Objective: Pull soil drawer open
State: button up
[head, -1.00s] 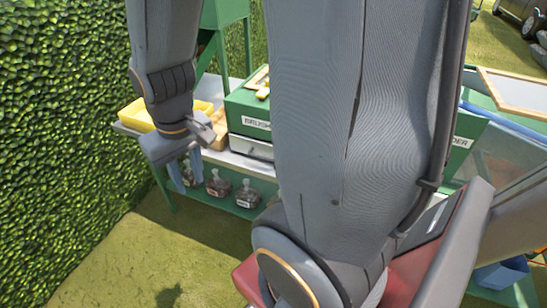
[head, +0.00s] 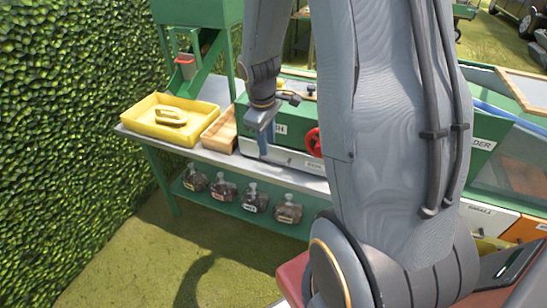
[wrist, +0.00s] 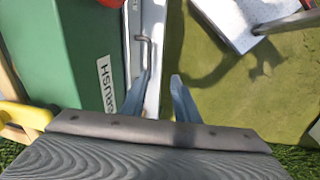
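A green box (head: 245,127) stands on the bench, with a pale drawer front (head: 285,159) along its lower edge. The drawer's small label is too small to read surely. In the wrist view the pale drawer front (wrist: 153,15) carries a bent metal handle (wrist: 148,50). The drawer looks closed. My gripper (head: 265,145) hangs in front of the box.
A yellow tray (head: 157,133) and a wooden block (head: 220,130) are left of the box. A red wheel (head: 314,143) is on the box's front. Several labelled jars (head: 223,191) stand on the lower shelf. Grass in front of the bench (head: 185,185) is clear; a hedge (head: 60,150) borders the left.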

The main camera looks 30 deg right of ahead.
aim_at(273, 162)
jog(key=shift+n, duration=0.6)
jog(key=shift+w+d+f, duration=0.4)
jog(key=shift+d+f, duration=0.2)
jog(key=shift+f, duration=0.95)
jog(key=shift+w+d+f, duration=0.45)
jog(key=shift+d+f, duration=0.1)
jog(key=shift+f, duration=1.05)
jog(key=shift+w+d+f, duration=0.4)
jog(key=shift+d+f, duration=0.2)
jog(key=shift+f, duration=0.95)
grip_shut()
